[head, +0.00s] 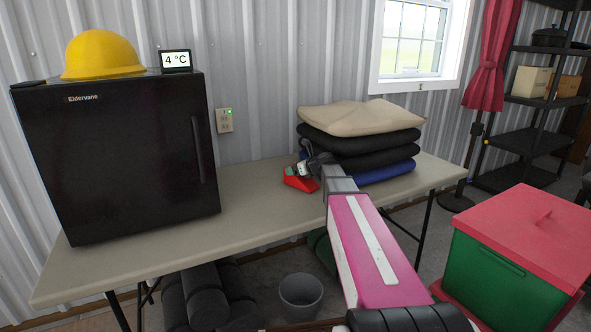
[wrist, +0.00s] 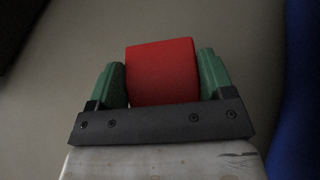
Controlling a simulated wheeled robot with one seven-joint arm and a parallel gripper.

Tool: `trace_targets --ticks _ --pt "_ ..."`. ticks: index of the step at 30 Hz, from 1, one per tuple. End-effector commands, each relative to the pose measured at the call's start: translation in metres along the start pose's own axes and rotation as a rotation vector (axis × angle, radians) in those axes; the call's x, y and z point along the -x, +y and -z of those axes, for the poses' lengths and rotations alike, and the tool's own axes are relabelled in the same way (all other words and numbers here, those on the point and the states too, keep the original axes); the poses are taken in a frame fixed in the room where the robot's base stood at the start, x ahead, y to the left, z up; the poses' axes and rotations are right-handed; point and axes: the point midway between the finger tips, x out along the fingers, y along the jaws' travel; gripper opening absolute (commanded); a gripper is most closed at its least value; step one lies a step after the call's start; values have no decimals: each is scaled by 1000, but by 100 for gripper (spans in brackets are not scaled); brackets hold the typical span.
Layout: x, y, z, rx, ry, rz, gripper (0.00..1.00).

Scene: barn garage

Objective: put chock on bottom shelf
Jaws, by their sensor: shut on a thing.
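The red chock (head: 299,181) is at my gripper over the middle of the table, left of the folded stack. In the wrist view the chock (wrist: 162,72) sits between the two green fingers of my gripper (wrist: 163,74), which touch its sides. My gripper (head: 306,170) is shut on it. I cannot tell if the chock touches the tabletop. A black shelf unit (head: 541,102) stands at the far right in the head view. Its bottom shelf (head: 503,179) is low near the floor and its visible part looks empty; the green bin hides some of the unit.
The table (head: 262,207) carries a black fridge (head: 125,150) at left and a stack of folded cloths (head: 360,140) at right. A green bin with a red lid (head: 510,255) stands on the right. A grey bucket (head: 301,297) and dark rolls (head: 205,292) are under the table.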

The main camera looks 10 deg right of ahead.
Motion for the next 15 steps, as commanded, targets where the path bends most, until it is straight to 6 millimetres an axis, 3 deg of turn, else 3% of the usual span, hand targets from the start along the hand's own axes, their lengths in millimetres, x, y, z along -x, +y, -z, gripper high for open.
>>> trace_targets --ticks 10,11,12,15 --pt "-1 0 2 0 -1 0 32" --pt "-1 0 2 0 0 0 84" --pt "-1 0 2 1 0 0 97" --pt "-1 0 2 1 0 0 100"
